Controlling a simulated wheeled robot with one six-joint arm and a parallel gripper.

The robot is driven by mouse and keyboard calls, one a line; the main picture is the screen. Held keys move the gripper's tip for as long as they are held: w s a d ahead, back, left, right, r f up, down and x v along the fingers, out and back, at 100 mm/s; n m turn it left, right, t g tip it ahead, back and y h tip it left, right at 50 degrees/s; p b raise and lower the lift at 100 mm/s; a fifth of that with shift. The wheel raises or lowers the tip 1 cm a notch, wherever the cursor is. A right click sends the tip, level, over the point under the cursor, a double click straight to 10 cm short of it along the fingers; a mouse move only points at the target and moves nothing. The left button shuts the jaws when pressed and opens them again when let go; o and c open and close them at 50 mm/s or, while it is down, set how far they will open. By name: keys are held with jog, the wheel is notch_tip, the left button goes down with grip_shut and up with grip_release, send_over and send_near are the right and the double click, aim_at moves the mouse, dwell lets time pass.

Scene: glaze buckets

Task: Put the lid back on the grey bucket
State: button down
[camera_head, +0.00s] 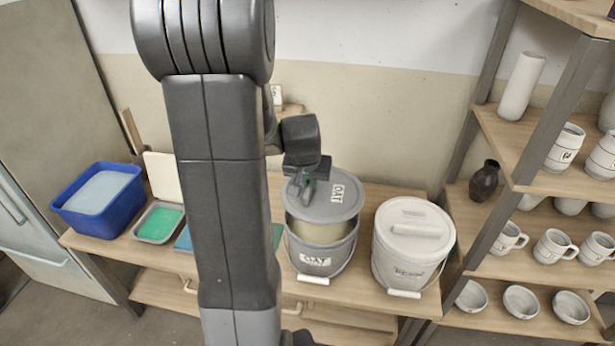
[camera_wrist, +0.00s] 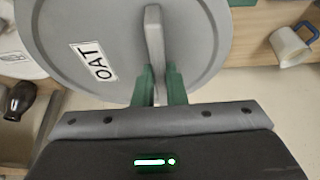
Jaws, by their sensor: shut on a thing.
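The grey bucket (camera_head: 318,262) stands on the wooden table, labelled OAT, with its wire handle hanging at the front. My gripper (camera_head: 303,188) is shut on the upright handle of the grey lid (camera_head: 335,200), which also carries an OAT label. The lid is above the bucket's mouth and looks slightly tilted, with a pale gap showing between it and the rim at the front. In the wrist view the green fingertips (camera_wrist: 160,88) pinch the lid's handle, and the lid (camera_wrist: 205,50) hides the bucket beneath it.
A white lidded bucket (camera_head: 405,250) stands close to the right of the grey one. A blue tub (camera_head: 98,203) and a tray with green contents (camera_head: 158,222) are at the left. A shelf (camera_head: 540,178) with mugs, bowls and a dark vase (camera_head: 484,181) stands at the right.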

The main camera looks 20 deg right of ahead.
jog(key=shift+f+b, duration=1.2)
jog(key=shift+f, duration=0.8)
jog(key=shift+f+b, duration=0.95)
jog(key=shift+f+b, duration=0.8)
jog(key=shift+b, duration=0.5)
dwell(0.3)
jog(key=c, duration=0.9)
grip_release()
jog(key=shift+r, duration=0.1)
jog(key=shift+r+p, duration=2.5)
jog(key=shift+r, duration=0.95)
